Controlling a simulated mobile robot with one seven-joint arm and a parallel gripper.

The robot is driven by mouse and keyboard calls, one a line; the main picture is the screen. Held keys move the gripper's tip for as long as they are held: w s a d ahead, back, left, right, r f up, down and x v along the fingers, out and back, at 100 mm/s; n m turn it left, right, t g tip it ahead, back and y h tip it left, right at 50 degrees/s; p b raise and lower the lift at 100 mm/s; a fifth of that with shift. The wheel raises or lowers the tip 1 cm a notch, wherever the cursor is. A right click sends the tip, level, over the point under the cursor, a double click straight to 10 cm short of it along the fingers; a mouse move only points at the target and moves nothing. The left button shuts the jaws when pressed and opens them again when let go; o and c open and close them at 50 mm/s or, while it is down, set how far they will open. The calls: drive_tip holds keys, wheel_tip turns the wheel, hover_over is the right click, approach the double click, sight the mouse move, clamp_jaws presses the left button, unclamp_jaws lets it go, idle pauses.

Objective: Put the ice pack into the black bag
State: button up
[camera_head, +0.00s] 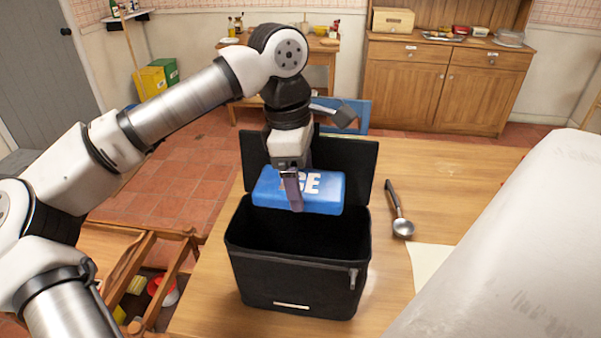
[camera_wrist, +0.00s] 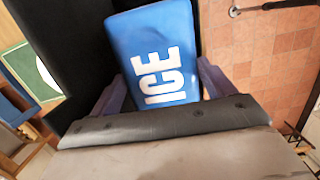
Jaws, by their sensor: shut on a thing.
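The blue ice pack (camera_head: 325,190) with white "ICE" lettering is held above the black bag (camera_head: 295,270). My gripper (camera_head: 293,192) is shut on it, with one finger showing across its near side. In the wrist view the ice pack (camera_wrist: 155,45) sits between the two fingers (camera_wrist: 160,88). The bag stands upright on the table with its lid raised at the back. Its dark opening lies below the ice pack, and what I can see of the inside looks empty. The far part of the opening is partly hidden.
A metal scoop (camera_head: 398,212) lies on the wooden table (camera_head: 455,180), right of the bag. A pale sheet (camera_head: 430,262) is near it. A large whitish object (camera_head: 530,250) fills the right foreground. A blue chair (camera_head: 352,115) stands behind the table.

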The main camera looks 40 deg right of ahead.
wheel_tip(320, 180, down, 6)
drive_tip(key=b, duration=0.4)
drive_tip(key=shift+f, duration=0.1)
idle(0.5)
drive_tip(key=o, duration=1.1)
drive_tip(key=r, duration=0.4)
drive_tip(key=w+a+r, duration=0.1)
drive_tip(key=r, duration=0.4)
drive_tip(key=r+b, duration=0.1)
drive_tip(key=r, duration=0.3)
drive_tip(key=shift+w+a+r, duration=0.15)
drive_tip(key=shift+w+r, duration=0.15)
drive_tip(key=shift+r, duration=0.05)
